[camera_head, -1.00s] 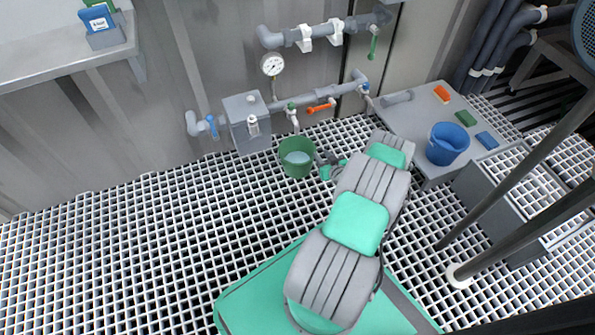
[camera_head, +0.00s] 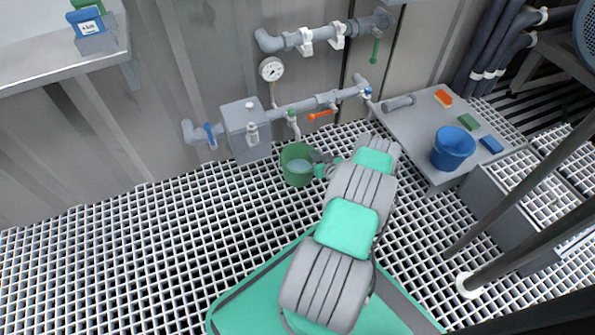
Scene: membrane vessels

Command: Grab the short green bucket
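The short green bucket (camera_head: 298,176) stands upright on the white floor grating below the wall pipes, with pale liquid visible inside. My arm reaches away from my base to it.
A grey box (camera_head: 246,130) and pipes with valves and a gauge (camera_head: 271,69) are on the wall behind the bucket. A blue bucket (camera_head: 453,148) stands on a grey platform (camera_head: 421,121) to the right. The grating (camera_head: 120,255) at left is clear.

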